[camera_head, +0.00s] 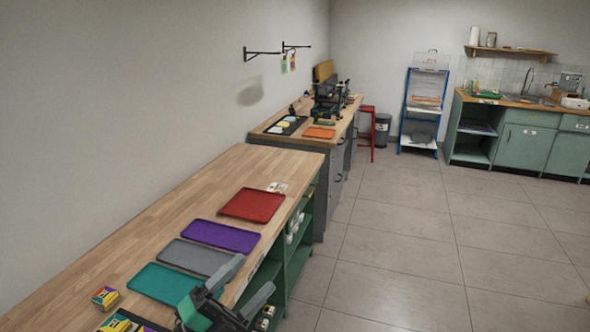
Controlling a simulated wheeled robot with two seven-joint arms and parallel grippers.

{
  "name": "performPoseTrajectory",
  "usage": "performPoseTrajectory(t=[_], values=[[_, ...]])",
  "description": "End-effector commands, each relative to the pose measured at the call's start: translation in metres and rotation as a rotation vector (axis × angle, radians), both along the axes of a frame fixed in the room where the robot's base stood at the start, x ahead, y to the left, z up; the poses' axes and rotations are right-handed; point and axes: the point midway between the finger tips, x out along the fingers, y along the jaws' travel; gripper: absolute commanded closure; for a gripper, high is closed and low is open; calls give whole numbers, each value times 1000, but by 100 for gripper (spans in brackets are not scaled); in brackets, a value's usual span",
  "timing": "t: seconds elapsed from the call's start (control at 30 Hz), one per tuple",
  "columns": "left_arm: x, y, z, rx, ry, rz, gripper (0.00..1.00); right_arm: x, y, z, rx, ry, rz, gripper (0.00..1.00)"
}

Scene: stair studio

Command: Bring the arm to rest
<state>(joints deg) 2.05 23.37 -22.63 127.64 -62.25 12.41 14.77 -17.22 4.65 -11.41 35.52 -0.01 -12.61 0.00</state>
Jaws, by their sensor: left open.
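My left gripper (222,296) shows at the bottom of the head view, over the right edge of the wooden worktop near the teal tray. Its two grey fingers stand apart, open, and I see nothing held between them. My right gripper is not in view.
On the worktop (185,205) lie a red tray (252,205), a purple tray (220,237), a grey tray (193,257) and a teal tray (160,282). A small yellow box (105,297) sits at front left. Open tiled floor (400,250) lies to the right.

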Motion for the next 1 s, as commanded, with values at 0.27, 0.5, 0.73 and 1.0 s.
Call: performPoseTrajectory(t=[0.27, 0.5, 0.73, 1.0], values=[[23, 90, -49, -397, 445, 392, 26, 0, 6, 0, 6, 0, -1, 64], [-6, 148, -148, -591, 935, 703, 26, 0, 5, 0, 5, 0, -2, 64], [-82, 164, -240, -642, 1436, 919, 26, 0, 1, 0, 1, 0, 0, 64], [-165, 156, -289, -595, 1843, 1024, 26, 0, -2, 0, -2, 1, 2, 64]])
